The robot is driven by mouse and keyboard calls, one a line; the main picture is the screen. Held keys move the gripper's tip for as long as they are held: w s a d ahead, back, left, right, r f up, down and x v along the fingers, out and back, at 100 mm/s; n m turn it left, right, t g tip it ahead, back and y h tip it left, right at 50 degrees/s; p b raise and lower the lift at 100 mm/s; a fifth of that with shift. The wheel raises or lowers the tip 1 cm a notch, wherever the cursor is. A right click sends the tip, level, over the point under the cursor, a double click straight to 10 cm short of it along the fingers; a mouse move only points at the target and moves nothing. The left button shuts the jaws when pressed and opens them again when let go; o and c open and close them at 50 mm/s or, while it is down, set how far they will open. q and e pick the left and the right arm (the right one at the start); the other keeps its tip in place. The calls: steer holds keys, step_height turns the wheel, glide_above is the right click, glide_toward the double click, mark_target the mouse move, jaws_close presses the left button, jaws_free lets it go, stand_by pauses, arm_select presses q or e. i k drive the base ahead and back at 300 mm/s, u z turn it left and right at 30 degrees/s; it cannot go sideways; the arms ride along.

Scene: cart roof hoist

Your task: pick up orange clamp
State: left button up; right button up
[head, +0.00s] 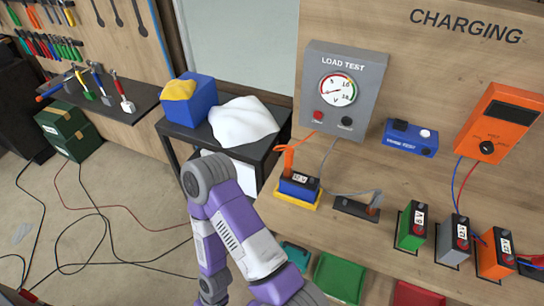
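The orange clamp (289,160) stands upright at the left end of the small blue and black battery (299,186), appearing to touch its top. An orange wire runs from it up to the red socket of the grey load test box (343,90). The battery is marked 12 V and sits in a yellow tray (292,199) on the wooden bench. One of my purple and white arms is bent in the foreground, left of the clamp. Neither gripper shows in the head view, so I cannot see what they hold.
A grey clamp (372,196) sits on a dark holder (353,209) right of the battery. Green (412,228), grey (453,240) and orange (495,252) batteries stand farther right. A black side table (238,154) holds a blue box and white cloth. Cables lie on the floor.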

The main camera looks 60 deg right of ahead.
mark_target(289, 155)
steer(key=i, duration=0.85)
steer(key=z, duration=2.3)
